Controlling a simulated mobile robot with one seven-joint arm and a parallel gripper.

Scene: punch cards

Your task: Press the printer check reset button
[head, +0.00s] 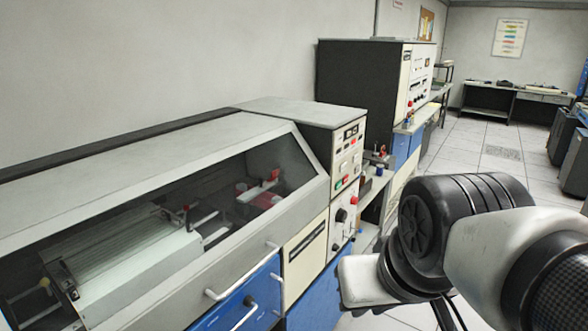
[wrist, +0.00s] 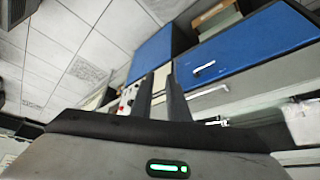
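The control panel (head: 348,150) is on the upright end of the grey machine in the middle of the head view. The labels are too small to read, so I cannot tell which button is the printer check reset. My gripper shows in the wrist view (wrist: 160,85), with its two dark fingers apart and nothing between them. In the head view my arm is at the lower right, in front of and well apart from the panel.
The grey machine's sloped window (head: 150,240) fills the left, with a blue drawer front (head: 240,297) and protruding handle below. A tall dark cabinet (head: 365,75) stands behind the panel. Open tiled floor (head: 490,155) lies at the right, with a desk (head: 510,95) at the back.

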